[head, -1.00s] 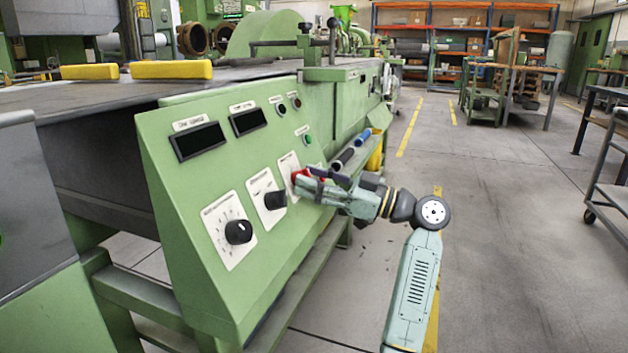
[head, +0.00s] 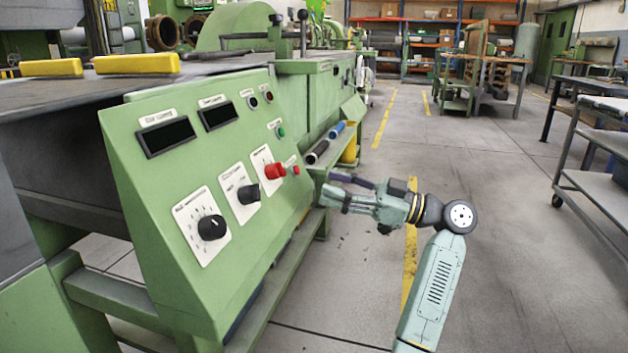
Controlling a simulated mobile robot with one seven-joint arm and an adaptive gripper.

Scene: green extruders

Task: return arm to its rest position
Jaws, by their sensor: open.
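My gripper (head: 326,187) is open and empty, in front of and to the right of the green control panel (head: 150,215). A gap shows between it and the panel's right edge. My arm reaches up from the bottom right and bends at the elbow, with the gripper pointing left at the panel. The panel carries a red switch knob (head: 275,170), a black selector knob (head: 248,194) and a black round dial (head: 212,227). The red knob is in full view, and my gripper is apart from it.
Yellow blocks (head: 136,64) lie on the machine's top. Dark and blue rollers (head: 336,130) lie on a side shelf behind my gripper. A grey cart (head: 600,185) stands at the right. The floor (head: 505,230) between machine and cart is clear.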

